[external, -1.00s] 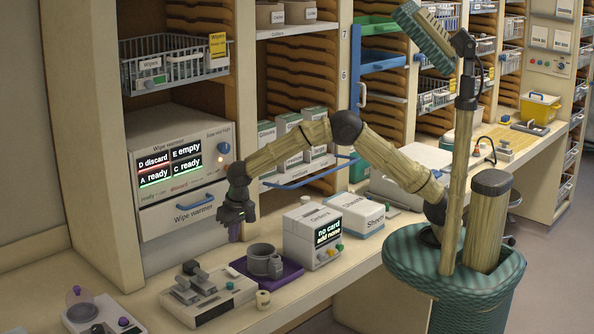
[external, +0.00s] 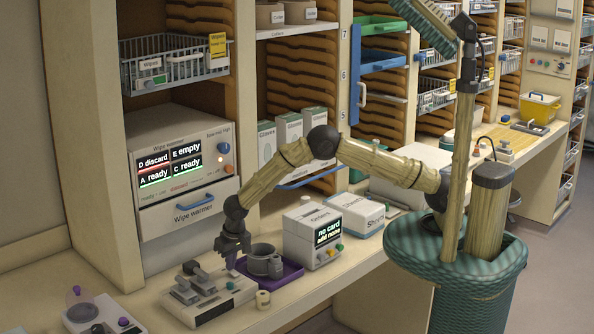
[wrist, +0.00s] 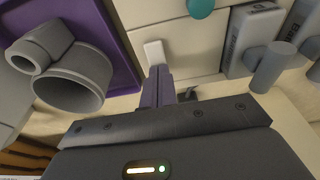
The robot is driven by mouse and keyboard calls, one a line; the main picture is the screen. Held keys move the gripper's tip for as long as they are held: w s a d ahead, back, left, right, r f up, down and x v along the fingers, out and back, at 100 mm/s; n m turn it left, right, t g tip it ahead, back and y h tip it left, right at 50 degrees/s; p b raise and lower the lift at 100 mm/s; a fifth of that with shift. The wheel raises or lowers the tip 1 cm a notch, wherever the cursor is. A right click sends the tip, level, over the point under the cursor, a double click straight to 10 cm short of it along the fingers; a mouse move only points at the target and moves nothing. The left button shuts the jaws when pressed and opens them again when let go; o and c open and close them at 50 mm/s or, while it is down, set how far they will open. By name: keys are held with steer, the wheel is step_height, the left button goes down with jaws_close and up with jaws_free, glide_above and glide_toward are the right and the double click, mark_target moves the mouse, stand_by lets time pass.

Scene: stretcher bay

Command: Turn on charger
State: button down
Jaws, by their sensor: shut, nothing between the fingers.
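The charger (external: 215,306) is a low cream unit on the counter with grey battery blocks on its left part. In the wrist view its cream top (wrist: 185,40) shows a small white switch-like piece (wrist: 153,50), a teal round knob (wrist: 200,7) and grey batteries (wrist: 255,28) at the right. My gripper (external: 231,266) is low over the charger's right back end, pointing down. In the wrist view my gripper (wrist: 157,72) has its purple fingers shut and empty, with the tips right by the white piece. I cannot tell whether they touch it.
A boxy unit with a screen (external: 312,237) is behind right.

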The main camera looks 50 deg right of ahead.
steer(key=shift+w+f+g, duration=0.25)
steer(key=shift+f+g, duration=0.15)
steer(key=shift+g, duration=0.1)
steer(key=shift+s+d, duration=0.1)
steer(key=shift+s+f, duration=0.1)
steer(key=shift+s, duration=0.9)
